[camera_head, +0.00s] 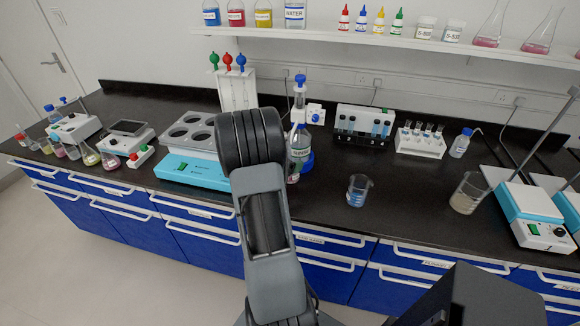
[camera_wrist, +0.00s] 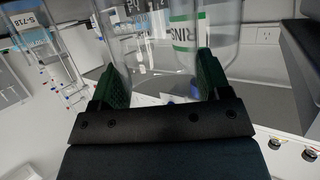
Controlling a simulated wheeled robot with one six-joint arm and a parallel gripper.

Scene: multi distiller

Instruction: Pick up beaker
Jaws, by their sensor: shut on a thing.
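My gripper (camera_wrist: 162,84) shows in the wrist view with its two green-padded fingers on either side of a clear glass beaker (camera_wrist: 150,52). The fingers are closed against its walls, and its upper part runs out of the picture. In the head view my arm hides the gripper and most of what is at it. A small glass vessel (camera_head: 293,174) peeks out just right of my arm; I cannot tell if it is the held one. Another beaker with blue liquid (camera_head: 358,191) stands on the black bench, and a beaker with cloudy liquid (camera_head: 468,194) stands farther right.
A labelled bottle (camera_wrist: 187,34) stands close to the held glass in the wrist view. A turquoise heating block (camera_head: 190,172) is left of my arm. Racks (camera_head: 364,124) stand along the back, and a hotplate (camera_head: 530,204) is at right. The bench between the two beakers is clear.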

